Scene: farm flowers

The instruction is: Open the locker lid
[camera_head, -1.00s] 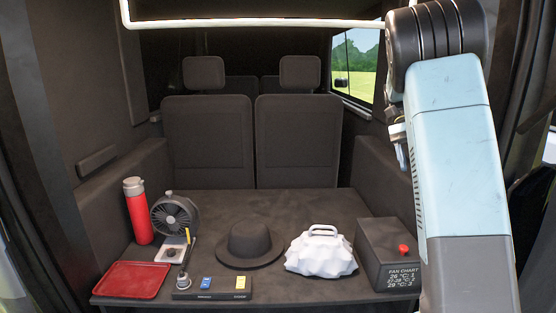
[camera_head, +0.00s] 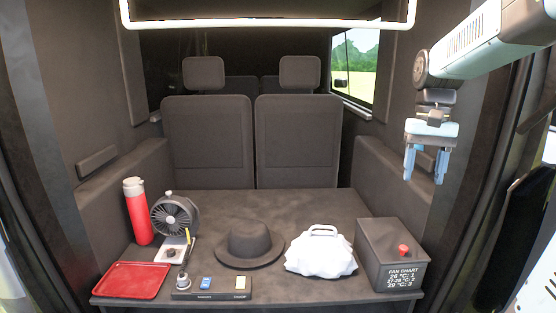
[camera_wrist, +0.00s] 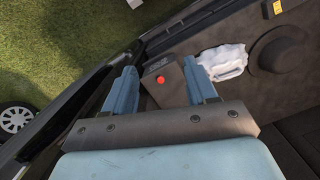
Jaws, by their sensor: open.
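The locker is a dark box (camera_head: 375,270) at the right end of the platform, with "FAN CHART" lettering on its front. Its lid (camera_head: 385,235) looks closed, and a red knob (camera_head: 403,250) sits toward its right front. My gripper (camera_head: 424,178) is open and empty, pointing down, above the box and apart from it. In the wrist view, the red knob (camera_wrist: 160,80) and the dark lid (camera_wrist: 172,95) show between the two blue fingers (camera_wrist: 159,72), farther away than the fingertips.
A white lumpy object with a handle (camera_head: 320,255) stands just left of the box. Further left are a black hat (camera_head: 250,245), a switch panel (camera_head: 212,289), a fan (camera_head: 174,215), a red bottle (camera_head: 137,212) and a red tray (camera_head: 132,281). The vehicle's right side wall is close to my gripper.

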